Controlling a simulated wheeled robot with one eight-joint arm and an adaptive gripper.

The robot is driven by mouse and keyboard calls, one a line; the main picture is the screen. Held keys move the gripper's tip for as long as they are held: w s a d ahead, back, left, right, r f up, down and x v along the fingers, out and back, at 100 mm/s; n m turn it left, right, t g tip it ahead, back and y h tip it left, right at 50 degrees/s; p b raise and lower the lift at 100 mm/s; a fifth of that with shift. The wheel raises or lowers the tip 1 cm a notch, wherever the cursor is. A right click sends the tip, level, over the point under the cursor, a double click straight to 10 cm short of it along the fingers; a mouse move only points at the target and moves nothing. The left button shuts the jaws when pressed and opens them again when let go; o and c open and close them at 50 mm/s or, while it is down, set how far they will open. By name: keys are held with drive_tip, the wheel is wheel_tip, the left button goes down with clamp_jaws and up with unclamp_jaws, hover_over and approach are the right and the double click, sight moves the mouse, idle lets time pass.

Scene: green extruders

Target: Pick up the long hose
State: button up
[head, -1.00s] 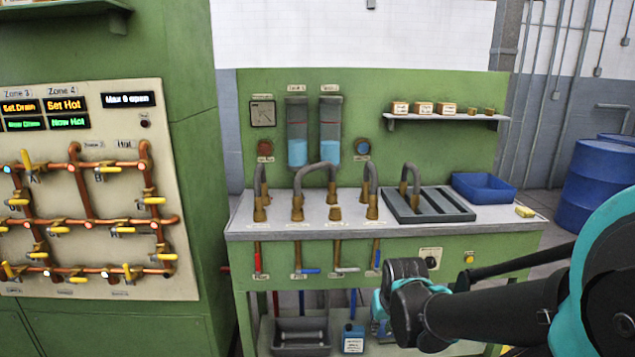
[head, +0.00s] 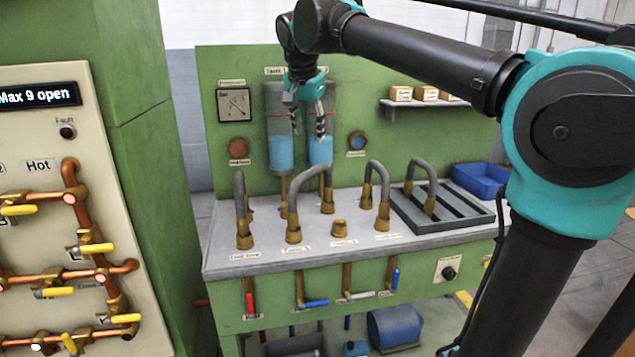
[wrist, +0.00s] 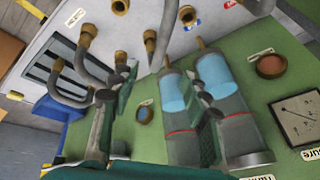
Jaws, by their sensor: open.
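The long hose (head: 301,180) is a grey arch with brass ends, standing on the bench top near the middle. It spans wider than the other hoses. My gripper (head: 308,132) is open and empty, pointing down above the long hose, with a gap between them in the head view. In the wrist view my gripper's fingers (wrist: 155,97) are spread apart, with nothing between them. A grey hose (wrist: 163,38) beyond the fingers looks like the long one, but only part of it shows.
Shorter hoses stand at the left (head: 240,195) and right (head: 373,172). A bare brass fitting (head: 340,228) is at the front. Two liquid cylinders (head: 281,150) are on the back panel behind my gripper. A blue bin (head: 482,178) sits far right.

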approach(311, 170)
drive_tip(key=x, duration=0.6)
drive_tip(key=shift+w+r, duration=0.15)
drive_tip(key=shift+w, duration=0.25)
drive_tip(key=shift+s+x, duration=0.2)
drive_tip(key=shift+x, duration=2.5)
clamp_jaws()
